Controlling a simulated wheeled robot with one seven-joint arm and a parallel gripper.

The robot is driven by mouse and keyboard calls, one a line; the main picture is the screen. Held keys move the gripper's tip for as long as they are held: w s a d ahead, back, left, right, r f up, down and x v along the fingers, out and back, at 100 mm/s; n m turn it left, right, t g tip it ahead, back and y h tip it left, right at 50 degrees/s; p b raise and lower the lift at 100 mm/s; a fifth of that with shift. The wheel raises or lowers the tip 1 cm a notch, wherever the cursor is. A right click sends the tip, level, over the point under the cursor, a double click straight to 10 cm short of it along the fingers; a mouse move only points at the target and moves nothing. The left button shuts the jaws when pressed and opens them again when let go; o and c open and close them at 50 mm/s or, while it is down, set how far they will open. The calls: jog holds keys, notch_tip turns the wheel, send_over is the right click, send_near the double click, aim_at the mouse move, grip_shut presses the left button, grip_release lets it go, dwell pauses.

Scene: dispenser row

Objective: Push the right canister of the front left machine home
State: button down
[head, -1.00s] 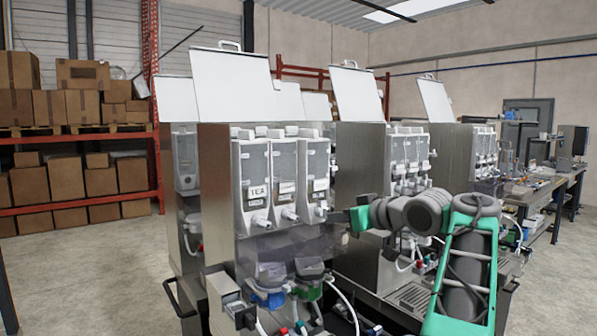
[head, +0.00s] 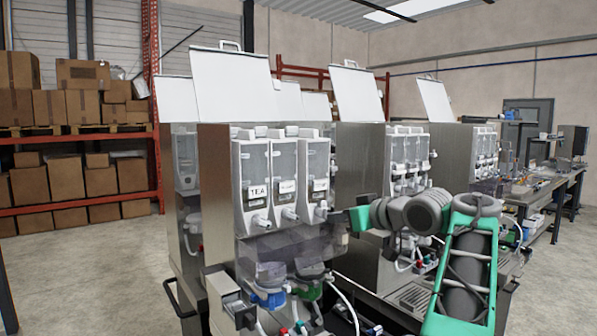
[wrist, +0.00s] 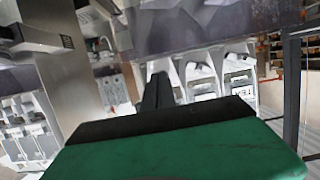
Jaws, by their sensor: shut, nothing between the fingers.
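The front left machine (head: 219,190) is a steel cabinet with its white lid raised and three clear-fronted canisters in a row. Its right canister (head: 314,165) stands upright beside the middle one (head: 284,170) and the left one labelled TEA (head: 255,168). My gripper (head: 338,216) is shut and empty, just right of the right canister's spout, at the height of its lower end. In the wrist view the row looks upside down; the dark fingers (wrist: 160,85) partly cover the right canister (wrist: 162,68). I cannot tell whether they touch it, or how far it sticks out.
Below the canisters are a see-through cover and mixing bowls with blue (head: 268,298) and green (head: 309,290) parts. Another machine (head: 358,165) stands close on the right, beside my arm. Shelves with cardboard boxes (head: 66,185) are at the back left. Open floor lies at the left.

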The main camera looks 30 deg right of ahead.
jog(key=shift+w+p, duration=0.6)
jog(key=shift+w, duration=1.15)
